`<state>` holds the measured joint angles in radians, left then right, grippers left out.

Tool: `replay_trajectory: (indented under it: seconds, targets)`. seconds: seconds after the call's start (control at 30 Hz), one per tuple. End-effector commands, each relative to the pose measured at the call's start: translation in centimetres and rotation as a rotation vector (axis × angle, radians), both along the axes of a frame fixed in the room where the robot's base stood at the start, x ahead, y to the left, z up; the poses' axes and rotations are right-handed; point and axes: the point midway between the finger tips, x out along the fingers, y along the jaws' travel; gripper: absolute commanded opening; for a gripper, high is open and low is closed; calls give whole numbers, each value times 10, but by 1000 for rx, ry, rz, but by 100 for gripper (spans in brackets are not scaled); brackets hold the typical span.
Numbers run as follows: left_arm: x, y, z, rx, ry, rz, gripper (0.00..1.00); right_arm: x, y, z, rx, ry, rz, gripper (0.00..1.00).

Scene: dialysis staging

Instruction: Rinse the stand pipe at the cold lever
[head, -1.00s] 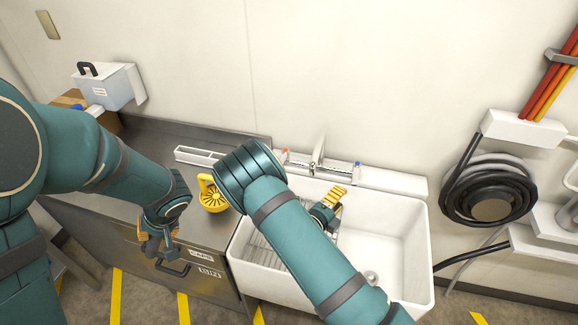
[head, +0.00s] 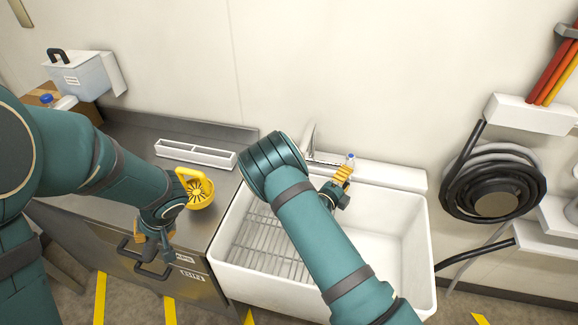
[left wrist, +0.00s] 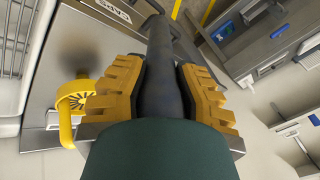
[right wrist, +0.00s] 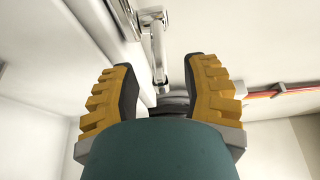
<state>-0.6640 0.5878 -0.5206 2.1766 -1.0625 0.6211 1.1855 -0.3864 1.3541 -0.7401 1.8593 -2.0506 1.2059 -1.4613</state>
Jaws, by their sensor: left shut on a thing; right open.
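My right gripper (head: 342,178) is open above the back of the white sink, just in front of the blue-topped tap lever (head: 350,160). The chrome tap spout (head: 309,140) is partly hidden by my right arm. In the right wrist view, a chrome tap part (right wrist: 159,45) lies ahead of the open fingers; contact cannot be told. My left gripper (head: 152,238) is low at the front of the steel counter.
The white sink (head: 427,265) holds a wire rack (head: 265,250). A yellow slotted bowl with a handle (head: 202,197) and a white divided tray (head: 195,153) are on the counter. A coiled hose (head: 455,195) hangs at right. Drawers with black handles (head: 153,271) are below.

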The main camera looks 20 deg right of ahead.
Motion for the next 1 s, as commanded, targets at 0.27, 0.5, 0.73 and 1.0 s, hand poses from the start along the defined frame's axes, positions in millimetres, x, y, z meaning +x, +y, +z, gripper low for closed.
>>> replay_trajectory:
  seconds: [0.27, 0.5, 0.73, 1.0]
  targets:
    - [0, 0, -3, 0, 0, 0, 0, 20, -28, 0, 1, -1, -1, 46]
    - [0, 0, -3, 0, 0, 0, 0, 24, -33, 0, 1, 1, 0, 46]
    - [0, 0, -3, 0, 0, 0, 0, 23, -33, 0, 0, 0, 0, 24]
    - [0, 0, -3, 0, 0, 0, 0, 23, -32, 0, 0, 0, 0, 0]
